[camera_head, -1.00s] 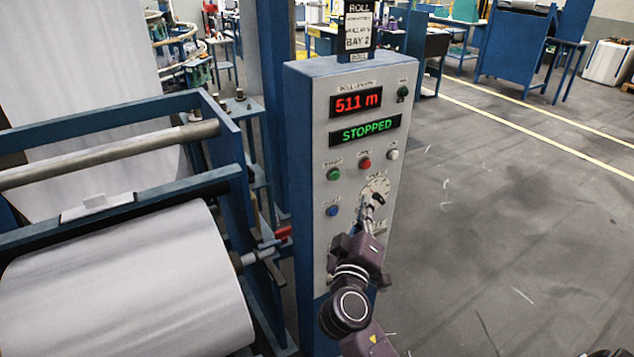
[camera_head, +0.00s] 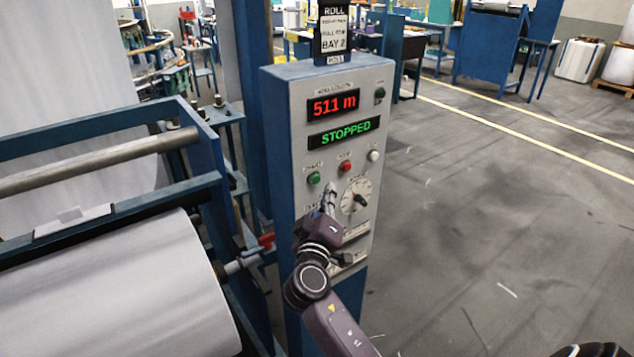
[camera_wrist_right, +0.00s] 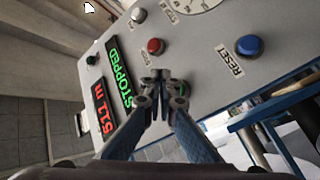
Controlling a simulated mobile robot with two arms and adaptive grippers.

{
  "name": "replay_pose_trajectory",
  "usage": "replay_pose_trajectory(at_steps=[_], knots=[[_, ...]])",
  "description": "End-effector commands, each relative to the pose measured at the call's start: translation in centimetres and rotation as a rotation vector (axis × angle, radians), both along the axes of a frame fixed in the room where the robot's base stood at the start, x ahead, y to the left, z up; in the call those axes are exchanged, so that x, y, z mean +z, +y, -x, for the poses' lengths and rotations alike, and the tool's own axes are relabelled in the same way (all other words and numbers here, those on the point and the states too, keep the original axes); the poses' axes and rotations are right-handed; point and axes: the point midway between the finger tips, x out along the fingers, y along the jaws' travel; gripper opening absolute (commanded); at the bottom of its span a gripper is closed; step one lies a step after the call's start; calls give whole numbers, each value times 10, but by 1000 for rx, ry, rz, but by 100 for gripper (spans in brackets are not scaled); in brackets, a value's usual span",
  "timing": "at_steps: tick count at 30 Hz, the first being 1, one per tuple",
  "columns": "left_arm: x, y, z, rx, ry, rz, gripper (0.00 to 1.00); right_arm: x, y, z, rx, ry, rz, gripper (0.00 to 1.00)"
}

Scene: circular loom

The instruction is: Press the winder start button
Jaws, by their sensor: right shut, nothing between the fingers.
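The green start button (camera_head: 313,178) sits on the grey front of the control panel (camera_head: 302,140), left of the red button (camera_head: 345,166). My right gripper (camera_head: 331,187) is shut and empty, its fingertips just right of and slightly below the green button in the head view. In the right wrist view the shut fingertips (camera_wrist_right: 165,76) are in front of the panel, and a green edge shows beside them, mostly hidden. Whether the fingertips touch the panel cannot be told. The panel display reads STOPPED (camera_head: 344,133). My left gripper is not in view.
A blue RESET button (camera_wrist_right: 250,46) and a dial (camera_head: 356,196) are close by on the panel. The white roll (camera_head: 110,290) and blue frame stand at left, with a red handle (camera_head: 266,240) beside the panel. Open floor lies to the right.

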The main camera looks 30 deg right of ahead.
Motion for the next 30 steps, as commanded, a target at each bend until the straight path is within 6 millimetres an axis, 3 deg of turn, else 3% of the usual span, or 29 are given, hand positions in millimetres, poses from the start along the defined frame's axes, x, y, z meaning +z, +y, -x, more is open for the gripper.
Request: replay_pose_trajectory(at_steps=[8,30], knots=[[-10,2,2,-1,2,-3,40,-2,2,-18,-1,0,0,0],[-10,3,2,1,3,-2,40,-1,2,-18,0,1,-1,0]])
